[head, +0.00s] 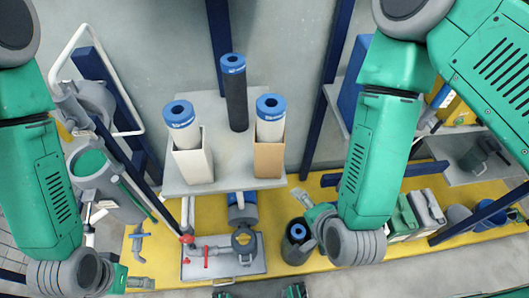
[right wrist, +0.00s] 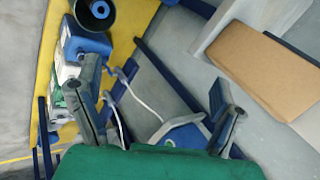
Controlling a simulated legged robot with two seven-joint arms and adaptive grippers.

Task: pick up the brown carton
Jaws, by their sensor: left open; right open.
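The brown carton (head: 269,158) is a tall open box standing upright at the front right of the grey shelf, with a blue-capped white cylinder (head: 270,120) in it. In the right wrist view its brown face (right wrist: 268,68) shows at the upper right, outside the jaws. My right gripper (head: 304,200) is below and right of the carton, apart from it; its open, empty fingers (right wrist: 157,85) show in the right wrist view. My left gripper (head: 140,282) is low at the left, far from the carton; it is open and its fingers are small in view.
A white carton (head: 194,160) with another blue-capped cylinder stands left of the brown one. A dark blue-capped cylinder (head: 236,98) stands behind them. Dark blue posts (head: 328,90) flank the shelf. Pipework (head: 222,258) and a dark container (head: 298,242) are below, on yellow.

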